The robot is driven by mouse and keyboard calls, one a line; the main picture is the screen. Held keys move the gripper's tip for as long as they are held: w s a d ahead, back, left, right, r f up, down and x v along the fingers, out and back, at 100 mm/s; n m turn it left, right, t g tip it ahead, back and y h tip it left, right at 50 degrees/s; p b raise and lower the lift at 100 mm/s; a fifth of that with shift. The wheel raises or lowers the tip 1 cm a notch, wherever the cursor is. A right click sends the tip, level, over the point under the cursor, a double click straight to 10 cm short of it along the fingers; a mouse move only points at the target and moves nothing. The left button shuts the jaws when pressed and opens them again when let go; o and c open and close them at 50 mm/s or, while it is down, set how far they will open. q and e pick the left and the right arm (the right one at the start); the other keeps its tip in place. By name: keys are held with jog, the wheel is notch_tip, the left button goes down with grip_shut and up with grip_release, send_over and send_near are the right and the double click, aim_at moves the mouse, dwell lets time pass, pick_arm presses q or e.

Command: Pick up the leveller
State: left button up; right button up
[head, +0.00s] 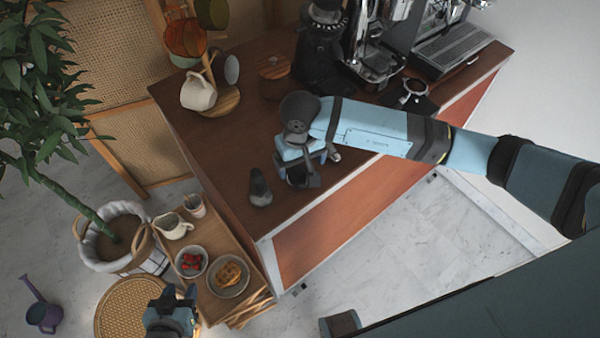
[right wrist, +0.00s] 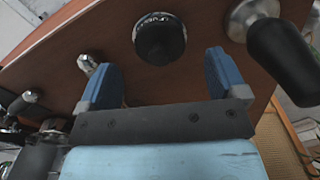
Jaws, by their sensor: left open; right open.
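The leveller (right wrist: 160,38) is a round black piece with pale lettering on top, standing on the brown cart top. In the right wrist view it lies ahead of my right gripper (right wrist: 160,62), between the lines of its two blue fingers. The fingers are open and apart, with nothing held. In the head view my right gripper (head: 302,176) is low over the near end of the cart top, and it largely hides the leveller. My left gripper (head: 172,298) is open and empty, low at the bottom left by the round woven stool.
A dark-handled tool (head: 259,188) stands left of my right gripper; it also shows in the right wrist view (right wrist: 283,62). A small metal piece (right wrist: 88,64) is on the other side. A cup stand (head: 222,100), coffee machine (head: 375,40) and portafilter (head: 415,88) are farther back.

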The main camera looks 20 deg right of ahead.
aim_at(300, 169)
notch_tip(300, 169, down, 4)
jog(key=shift+w+f+p, duration=0.1)
jog(key=shift+p, duration=0.35)
jog(key=c, duration=1.1)
